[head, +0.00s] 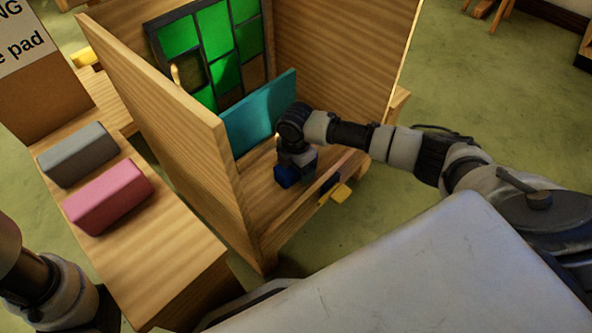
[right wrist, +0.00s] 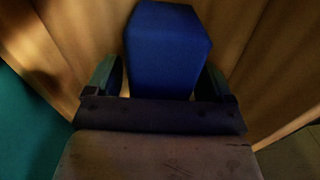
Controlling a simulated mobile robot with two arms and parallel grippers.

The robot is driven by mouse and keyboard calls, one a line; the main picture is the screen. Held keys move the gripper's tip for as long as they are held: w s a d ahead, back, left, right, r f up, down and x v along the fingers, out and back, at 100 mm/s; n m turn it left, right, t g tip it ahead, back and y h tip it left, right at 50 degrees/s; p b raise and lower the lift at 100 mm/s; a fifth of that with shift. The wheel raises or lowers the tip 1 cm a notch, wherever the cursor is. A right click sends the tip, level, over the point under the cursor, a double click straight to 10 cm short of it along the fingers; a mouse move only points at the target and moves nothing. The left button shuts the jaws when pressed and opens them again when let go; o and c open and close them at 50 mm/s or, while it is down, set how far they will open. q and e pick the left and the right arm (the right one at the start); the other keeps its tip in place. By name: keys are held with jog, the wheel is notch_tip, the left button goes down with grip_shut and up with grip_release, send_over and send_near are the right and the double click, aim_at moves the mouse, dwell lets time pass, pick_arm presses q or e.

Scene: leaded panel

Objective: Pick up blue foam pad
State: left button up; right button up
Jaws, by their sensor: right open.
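The blue foam pad (head: 284,177) is a small dark blue block on the wooden floor of the open cabinet, mostly hidden by my right gripper in the head view. My right gripper (head: 292,166) points down into the cabinet, right at the pad. In the right wrist view the pad (right wrist: 167,48) stands between the two open fingers of the gripper (right wrist: 160,76). Gaps show on both sides, narrow at the left finger. I cannot tell whether either finger touches it. My left arm shows at the lower left, but its gripper is out of view.
A teal board (head: 256,112) stands upright behind my right gripper. A leaded panel (head: 212,50) with green panes is at the back. The cabinet's left wall (head: 165,90) is tall. A grey block (head: 78,155) and a pink block (head: 108,196) lie on the left bench.

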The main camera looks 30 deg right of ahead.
jog(key=c, duration=1)
jog(key=shift+r, duration=0.15)
